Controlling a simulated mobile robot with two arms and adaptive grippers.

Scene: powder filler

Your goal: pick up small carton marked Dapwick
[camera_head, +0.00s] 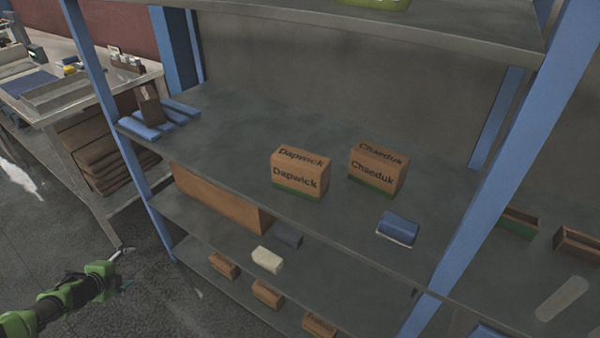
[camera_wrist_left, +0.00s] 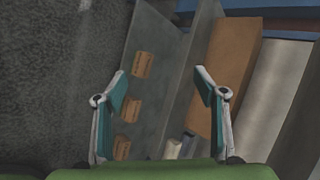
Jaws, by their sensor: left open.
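The small carton marked Dapwick (camera_head: 299,175) is a brown box with a green bottom band. It stands upright on the middle shelf in the head view, left of a similar carton marked Chaeduk (camera_head: 378,170), with a gap between them. My left gripper (camera_head: 126,266) is low at the left, outside the shelf unit and well away from the Dapwick carton. In the left wrist view its two fingers (camera_wrist_left: 161,88) are spread apart with nothing held between them. The Dapwick carton cannot be made out in the wrist view. My right gripper is not in view.
Blue posts (camera_head: 118,120) frame the shelf (camera_head: 225,135). A blue packet (camera_head: 398,229) lies front right of the cartons; blue packs (camera_head: 160,118) lie at the left end. A long brown box (camera_head: 220,197) and several small boxes (camera_head: 267,294) occupy lower shelves. A workbench (camera_head: 75,95) stands left.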

